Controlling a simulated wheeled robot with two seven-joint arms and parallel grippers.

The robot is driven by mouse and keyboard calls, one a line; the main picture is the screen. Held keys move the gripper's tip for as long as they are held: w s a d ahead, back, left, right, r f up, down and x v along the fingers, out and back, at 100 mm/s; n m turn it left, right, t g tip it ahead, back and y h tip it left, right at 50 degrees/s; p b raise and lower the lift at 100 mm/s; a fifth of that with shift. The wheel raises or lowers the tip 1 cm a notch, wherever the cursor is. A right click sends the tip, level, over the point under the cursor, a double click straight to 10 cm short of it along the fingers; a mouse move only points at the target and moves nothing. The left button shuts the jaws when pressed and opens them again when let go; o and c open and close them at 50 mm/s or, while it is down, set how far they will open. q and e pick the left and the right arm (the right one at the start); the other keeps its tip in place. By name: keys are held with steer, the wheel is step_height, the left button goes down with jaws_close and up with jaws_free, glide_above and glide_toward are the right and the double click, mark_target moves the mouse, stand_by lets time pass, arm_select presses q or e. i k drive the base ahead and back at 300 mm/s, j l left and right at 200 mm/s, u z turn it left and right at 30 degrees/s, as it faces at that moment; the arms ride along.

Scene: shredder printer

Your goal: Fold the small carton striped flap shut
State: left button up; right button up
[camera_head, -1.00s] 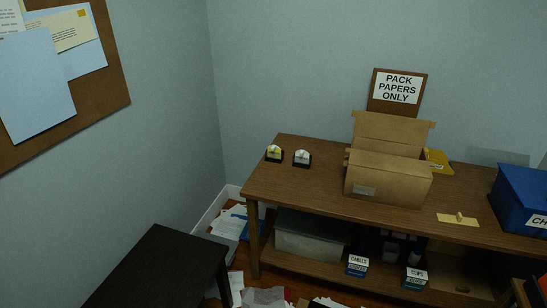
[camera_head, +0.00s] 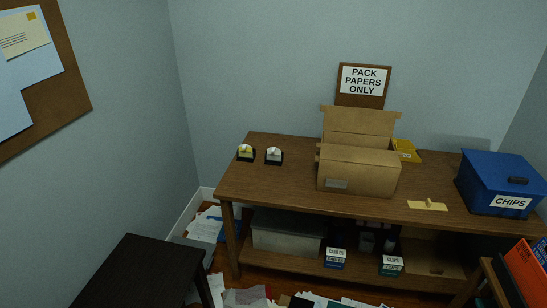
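A brown cardboard carton (camera_head: 357,172) stands on the wooden table against the back wall. Its back flap (camera_head: 359,122) stands up, raised above the box. I cannot make out stripes on any flap, and the inside of the carton is hidden by its front wall. Neither of my grippers is in the head view.
The wooden table (camera_head: 289,181) also bears two small dark-based items (camera_head: 246,153), a yellow object (camera_head: 405,150), a yellow strip (camera_head: 427,205) and a blue CHIPS box (camera_head: 496,178). A dark table (camera_head: 139,271) stands at the lower left. Papers litter the floor.

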mark_target(381, 122)
steer(key=i+z, duration=0.1)
steer(key=z, duration=0.65)
steer(key=l, duration=0.05)
